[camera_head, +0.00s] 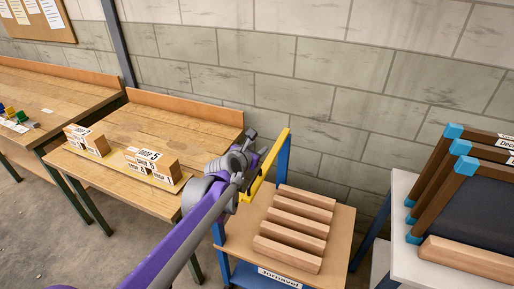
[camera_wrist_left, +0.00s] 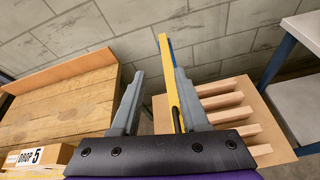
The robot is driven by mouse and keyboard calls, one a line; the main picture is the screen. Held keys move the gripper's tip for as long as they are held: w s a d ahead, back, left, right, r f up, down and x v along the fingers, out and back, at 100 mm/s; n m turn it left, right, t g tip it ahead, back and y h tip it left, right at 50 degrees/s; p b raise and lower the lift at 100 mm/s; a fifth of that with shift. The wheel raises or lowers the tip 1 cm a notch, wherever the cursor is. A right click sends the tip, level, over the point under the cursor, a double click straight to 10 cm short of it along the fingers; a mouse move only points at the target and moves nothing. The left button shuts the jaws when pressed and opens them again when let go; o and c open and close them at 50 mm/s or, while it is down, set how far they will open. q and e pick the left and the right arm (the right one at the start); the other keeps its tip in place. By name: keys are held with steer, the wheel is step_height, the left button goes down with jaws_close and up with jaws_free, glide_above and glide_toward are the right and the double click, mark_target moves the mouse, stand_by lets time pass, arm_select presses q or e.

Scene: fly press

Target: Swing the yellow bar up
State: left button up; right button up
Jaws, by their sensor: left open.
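The yellow bar (camera_head: 267,166) runs along the left side of a small cart, by its blue posts. In the left wrist view, the yellow bar (camera_wrist_left: 168,75) passes between my left gripper's fingers, much closer to the right finger, with a gap to the left one. My left gripper (camera_head: 254,153) is open at the bar in the head view, and its fingers partly cover the bar's lower end. In the left wrist view, the open left gripper (camera_wrist_left: 156,78) points toward the wall. I cannot tell whether the right finger touches the bar. My right gripper is not in view.
The cart (camera_head: 238,237) has a wooden top carrying several wooden blocks (camera_head: 291,223). A wooden bench (camera_head: 186,125) with numbered blocks (camera_head: 150,163) stands left. A pale table (camera_head: 403,187) with brown-framed panels (camera_head: 486,186) stands right. A block wall (camera_head: 300,75) is behind.

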arm_select(q)
jaws_close()
stand_by(1.2)
